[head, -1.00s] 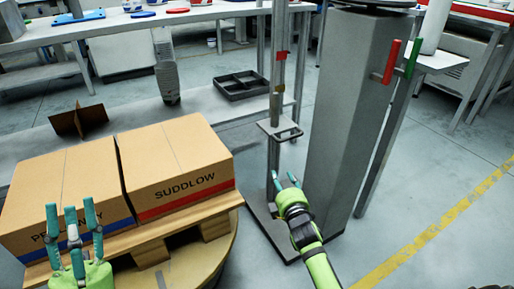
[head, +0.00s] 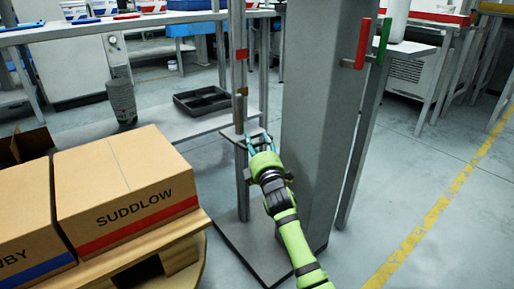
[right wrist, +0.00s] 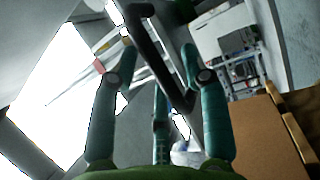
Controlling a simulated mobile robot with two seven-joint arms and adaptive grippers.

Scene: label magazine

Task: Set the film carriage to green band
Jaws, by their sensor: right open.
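The film carriage (head: 243,134) is a small grey plate with a handle loop on the upright mast (head: 243,180). A red band (head: 241,54) is on the mast well above the carriage, and a brownish-yellow band (head: 243,91) is between them. I make out no green band on the mast. My right gripper (head: 261,140) is open at the carriage's handle, its teal fingers partly hiding it. In the right wrist view, the dark handle bar (right wrist: 160,55) runs between the open fingers (right wrist: 160,75). Whether they touch it, I cannot tell. My left gripper is out of view.
A wide grey column (head: 325,130) stands just right of the mast, with a red handle (head: 363,43) and a green handle (head: 383,40) beside it. Boxes (head: 125,185) on a pallet (head: 190,240) fill the lower left. A black tray (head: 203,99) lies on the bench shelf behind.

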